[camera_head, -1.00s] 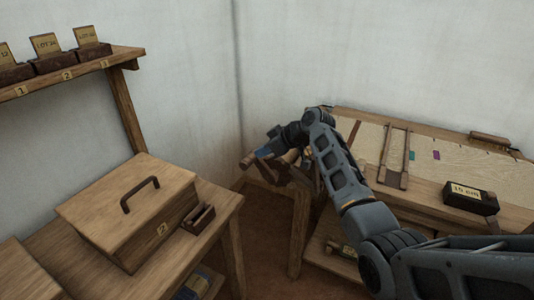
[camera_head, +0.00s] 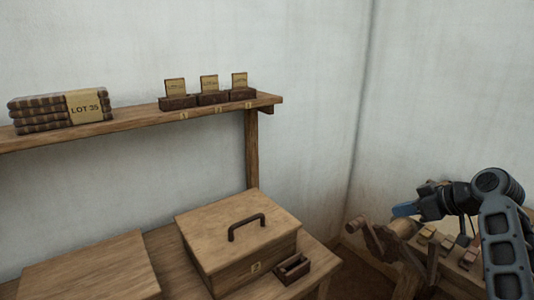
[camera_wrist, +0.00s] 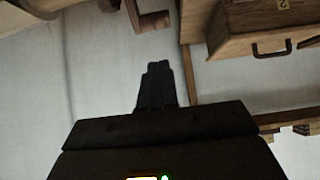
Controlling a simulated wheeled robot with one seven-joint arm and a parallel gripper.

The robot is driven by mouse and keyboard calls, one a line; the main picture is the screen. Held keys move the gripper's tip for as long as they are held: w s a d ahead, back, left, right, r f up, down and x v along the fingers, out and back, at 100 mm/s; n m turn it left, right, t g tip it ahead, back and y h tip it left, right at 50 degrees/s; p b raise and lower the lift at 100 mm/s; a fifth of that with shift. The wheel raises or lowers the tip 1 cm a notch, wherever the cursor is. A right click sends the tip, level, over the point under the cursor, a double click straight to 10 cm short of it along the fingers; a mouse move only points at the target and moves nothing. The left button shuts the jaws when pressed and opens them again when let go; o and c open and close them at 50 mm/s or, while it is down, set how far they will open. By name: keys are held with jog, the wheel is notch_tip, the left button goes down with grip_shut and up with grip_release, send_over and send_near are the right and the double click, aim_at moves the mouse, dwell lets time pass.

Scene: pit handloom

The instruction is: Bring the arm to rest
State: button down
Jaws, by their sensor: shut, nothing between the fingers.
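My gripper (camera_head: 404,210) is at the right of the head view, at the end of my bent arm, above the wooden roller end of the loom (camera_head: 398,230). In the wrist view my gripper (camera_wrist: 157,66) shows as two dark fingers lying together with nothing between them. The fingers appear against the pale wall, apart from the furniture.
A lidded wooden box (camera_head: 238,235) with a dark handle stands on the bench, beside a small open wooden tray (camera_head: 292,268). A wall shelf (camera_head: 140,117) holds a banded stack (camera_head: 60,110) and several card holders (camera_head: 210,97). The wall corner is close behind the loom.

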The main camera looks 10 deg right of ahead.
jog(key=s+a+f+m+t+h, duration=0.1)
jog(key=s+a+f+m+h, duration=0.25)
jog(key=s+a+f, duration=1.25)
jog(key=s+a+r+m+t+h, duration=0.1)
jog(key=s+a, duration=0.3)
jog(key=s, duration=0.6)
jog(key=s+a+r+m+t+h, duration=0.1)
jog(key=s+a, duration=0.2)
jog(key=s, duration=0.6)
jog(key=s+a+r+n+t+y, duration=0.1)
jog(key=s+a+r+t+y, duration=0.1)
jog(key=s+r, duration=1)
jog(key=shift+a+r+t, duration=0.3)
jog(key=shift+a+r, duration=0.2)
